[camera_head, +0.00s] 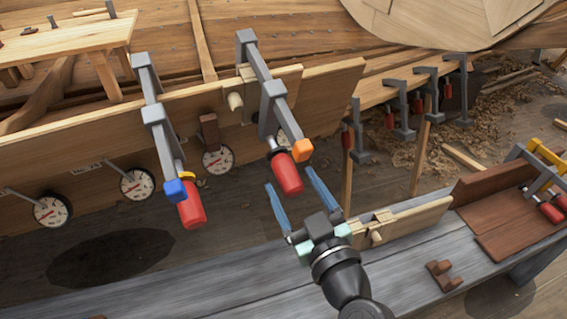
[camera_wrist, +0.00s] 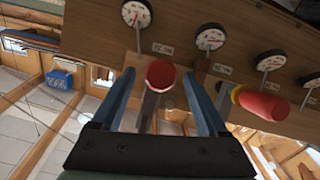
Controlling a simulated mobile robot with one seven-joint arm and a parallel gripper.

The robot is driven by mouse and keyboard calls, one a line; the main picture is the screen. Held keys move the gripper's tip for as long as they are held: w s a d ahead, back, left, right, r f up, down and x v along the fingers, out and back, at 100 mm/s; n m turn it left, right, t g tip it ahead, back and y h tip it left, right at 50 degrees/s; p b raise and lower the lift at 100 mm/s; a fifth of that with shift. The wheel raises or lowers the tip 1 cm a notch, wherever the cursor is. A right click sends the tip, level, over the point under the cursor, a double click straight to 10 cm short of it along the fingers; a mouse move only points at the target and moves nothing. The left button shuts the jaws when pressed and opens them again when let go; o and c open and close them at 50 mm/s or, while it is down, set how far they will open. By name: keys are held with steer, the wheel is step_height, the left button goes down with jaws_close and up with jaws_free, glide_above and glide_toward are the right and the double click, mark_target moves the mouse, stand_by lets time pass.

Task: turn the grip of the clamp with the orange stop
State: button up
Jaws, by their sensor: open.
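The clamp with the orange stop (camera_head: 302,150) hangs over the hull plank in the head view, its grey bar sloping down toward me. Its red grip (camera_head: 287,175) sits below the stop and also shows in the wrist view (camera_wrist: 160,74). My gripper (camera_head: 295,178) is open, with its two blue fingers pointing up toward the red grip. In the wrist view the grip's end lies between the two fingers (camera_wrist: 165,85), with gaps on both sides. How deep the grip sits between them is hard to tell.
A clamp with a blue stop (camera_head: 175,188) and red grip (camera_head: 191,212) stands to the left. Round dials (camera_head: 137,184) line the plank. Below is a grey bench (camera_head: 220,285) with a brown block (camera_head: 443,276). More clamps (camera_head: 400,110) hang at right.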

mark_target(283, 169)
steer(key=x, duration=0.5)
jaws_close()
stand_by(0.3)
